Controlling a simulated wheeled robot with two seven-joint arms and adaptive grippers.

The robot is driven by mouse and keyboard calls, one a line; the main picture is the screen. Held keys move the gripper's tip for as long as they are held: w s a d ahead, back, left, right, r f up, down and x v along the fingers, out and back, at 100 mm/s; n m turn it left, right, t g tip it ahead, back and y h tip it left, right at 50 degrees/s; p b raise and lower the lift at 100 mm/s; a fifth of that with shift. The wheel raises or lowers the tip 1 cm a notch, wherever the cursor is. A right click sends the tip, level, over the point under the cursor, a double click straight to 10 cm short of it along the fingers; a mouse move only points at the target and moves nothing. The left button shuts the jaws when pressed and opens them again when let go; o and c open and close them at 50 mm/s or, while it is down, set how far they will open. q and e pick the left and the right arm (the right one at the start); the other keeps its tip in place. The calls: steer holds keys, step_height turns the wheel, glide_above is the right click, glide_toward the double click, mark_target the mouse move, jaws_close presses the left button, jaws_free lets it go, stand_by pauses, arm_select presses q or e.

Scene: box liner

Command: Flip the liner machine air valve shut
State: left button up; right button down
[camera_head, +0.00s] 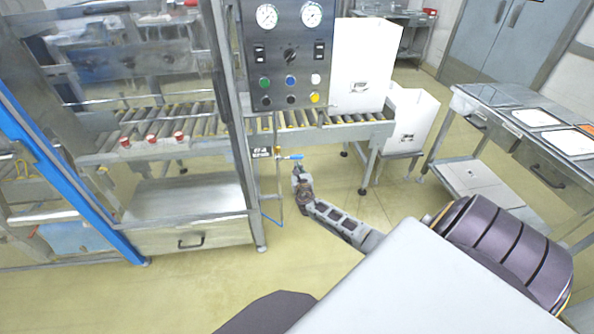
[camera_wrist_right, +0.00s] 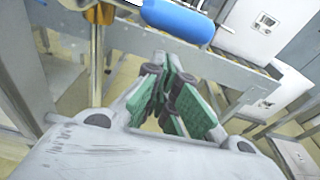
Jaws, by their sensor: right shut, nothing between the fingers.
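The air valve has a blue lever handle (camera_head: 291,157) on a brass body and a thin pipe beside the machine's front post. The lever points sideways, to the right of the pipe. My right gripper (camera_head: 301,176) is just below the lever, shut and empty. In the right wrist view the blue handle (camera_wrist_right: 178,20) lies across the top, beyond the shut green-padded fingers (camera_wrist_right: 174,95). I cannot tell whether the fingers touch the handle. My left gripper is not in view.
A control panel (camera_head: 290,55) with gauges and buttons stands above the roller conveyor (camera_head: 330,130). White boxes (camera_head: 362,65) stand at the conveyor's right end. A metal table (camera_head: 510,130) is on the right. The floor between is clear.

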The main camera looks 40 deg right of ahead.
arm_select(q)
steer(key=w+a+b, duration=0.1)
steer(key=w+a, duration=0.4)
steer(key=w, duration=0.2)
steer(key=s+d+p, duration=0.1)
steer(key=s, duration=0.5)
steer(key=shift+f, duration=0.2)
arm_select(e)
steer(key=f+v, duration=0.1)
steer(key=v, duration=0.8)
steer(key=shift+s+a+f, duration=0.2)
steer(key=shift+s+f, duration=0.05)
steer(key=shift+f, duration=0.15)
